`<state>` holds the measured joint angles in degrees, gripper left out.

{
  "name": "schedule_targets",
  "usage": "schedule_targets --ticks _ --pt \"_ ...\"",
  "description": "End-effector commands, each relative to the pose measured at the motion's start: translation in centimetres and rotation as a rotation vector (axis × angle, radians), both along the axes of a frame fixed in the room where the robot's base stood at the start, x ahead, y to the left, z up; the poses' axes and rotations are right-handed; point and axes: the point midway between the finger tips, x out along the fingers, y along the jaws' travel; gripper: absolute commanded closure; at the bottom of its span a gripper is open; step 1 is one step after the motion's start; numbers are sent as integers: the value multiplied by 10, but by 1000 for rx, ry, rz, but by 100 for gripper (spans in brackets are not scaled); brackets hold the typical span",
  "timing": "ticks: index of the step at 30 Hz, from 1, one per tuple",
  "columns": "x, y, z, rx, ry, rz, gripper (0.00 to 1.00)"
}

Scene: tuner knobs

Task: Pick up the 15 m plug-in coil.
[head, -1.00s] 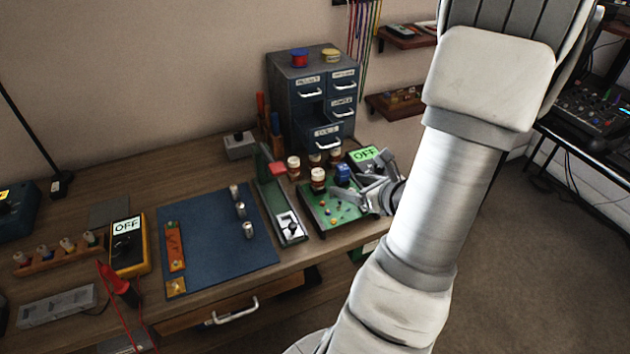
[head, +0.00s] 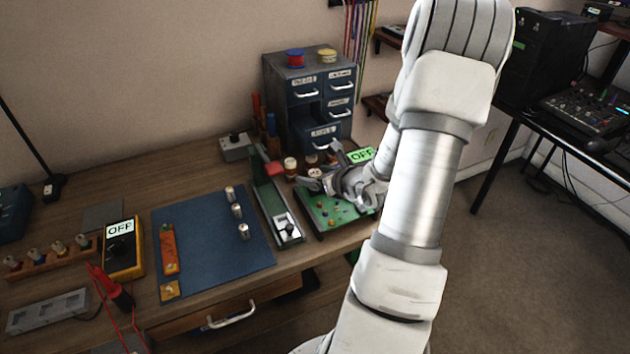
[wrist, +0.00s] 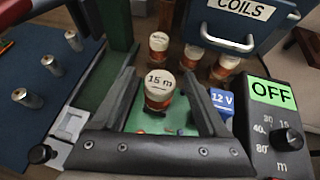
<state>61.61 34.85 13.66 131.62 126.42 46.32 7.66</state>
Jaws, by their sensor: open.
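The 15 m plug-in coil (wrist: 158,92) has a white top marked "15 m" and a copper-brown body. It stands upright at the green circuit board (head: 325,220). My gripper (wrist: 160,76) is open, with one finger on each side of the coil in the wrist view. I cannot tell whether the fingers touch it. In the head view my gripper (head: 330,168) is over the board's back part, and the coil (head: 314,173) is partly hidden by it. The coil's lower end is hard to make out.
Several similar coils (wrist: 195,57) stand just behind, in front of the cabinet's drawer marked "COILS" (wrist: 238,25). A blue 12 V block (wrist: 222,103) and a black box with an "OFF" display (wrist: 275,120) are close on the right. A green upright (wrist: 117,25) rises at the left.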

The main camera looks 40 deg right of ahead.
Motion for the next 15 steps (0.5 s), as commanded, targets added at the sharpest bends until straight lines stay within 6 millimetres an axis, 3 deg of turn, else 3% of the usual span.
schedule_targets --ticks 6,15 --pt "1 0 0 0 0 0 23" --pt "0 0 0 0 0 0 77"
